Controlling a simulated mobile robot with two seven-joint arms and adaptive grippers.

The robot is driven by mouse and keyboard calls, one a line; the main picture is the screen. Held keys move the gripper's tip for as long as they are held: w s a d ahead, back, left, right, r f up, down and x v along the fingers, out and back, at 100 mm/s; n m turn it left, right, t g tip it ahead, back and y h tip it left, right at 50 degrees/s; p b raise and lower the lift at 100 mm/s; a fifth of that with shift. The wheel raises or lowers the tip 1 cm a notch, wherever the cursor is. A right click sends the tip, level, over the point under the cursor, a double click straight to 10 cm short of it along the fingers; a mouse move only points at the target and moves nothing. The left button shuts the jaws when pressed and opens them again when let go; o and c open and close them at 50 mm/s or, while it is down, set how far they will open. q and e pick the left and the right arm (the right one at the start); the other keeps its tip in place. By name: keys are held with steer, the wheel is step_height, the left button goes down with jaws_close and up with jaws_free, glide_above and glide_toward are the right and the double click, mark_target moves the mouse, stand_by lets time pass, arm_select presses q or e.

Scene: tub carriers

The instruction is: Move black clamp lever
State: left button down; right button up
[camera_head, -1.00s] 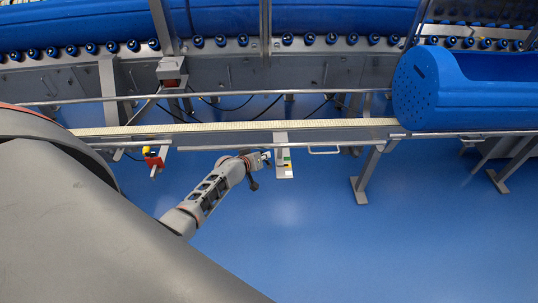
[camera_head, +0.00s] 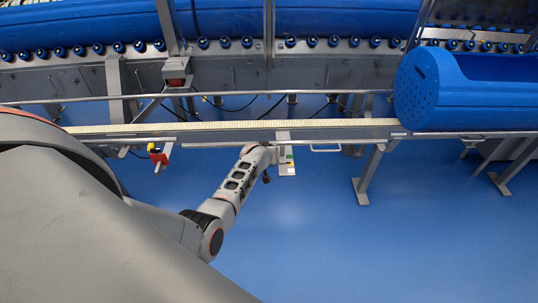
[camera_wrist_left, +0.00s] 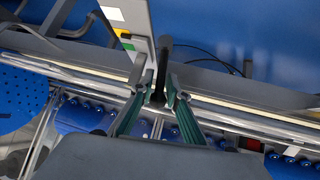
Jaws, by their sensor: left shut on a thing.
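The black clamp lever (camera_wrist_left: 164,62) shows in the left wrist view as a dark upright bar at the metal rail. My left gripper (camera_wrist_left: 159,90) has its two green-grey fingers on either side of the lever's lower part and is shut on it. In the head view my left arm reaches up from the lower left to the rail, beside a grey bracket plate (camera_head: 285,158). The lever and the fingertips are too small or hidden there to make out. My right gripper is in neither view.
A long conveyor with a pale belt (camera_head: 230,126) and metal rails runs across the head view. A blue tub (camera_head: 425,92) sits at its right end. A red box with a yellow knob (camera_head: 157,156) hangs left of my arm. The blue floor (camera_head: 310,240) below is clear.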

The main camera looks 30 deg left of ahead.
arm_select(q)
steer(key=shift+w+a+r, duration=0.1)
steer(key=shift+w+r, duration=0.05)
steer(key=shift+r, duration=0.05)
steer(key=c, duration=2.1)
jaws_free()
steer(key=shift+c, duration=0.2)
steer(key=shift+f, duration=0.1)
steer(key=v, duration=0.8)
steer(key=shift+d+f, duration=0.1)
steer(key=shift+d, duration=0.15)
steer(key=shift+s, duration=0.2)
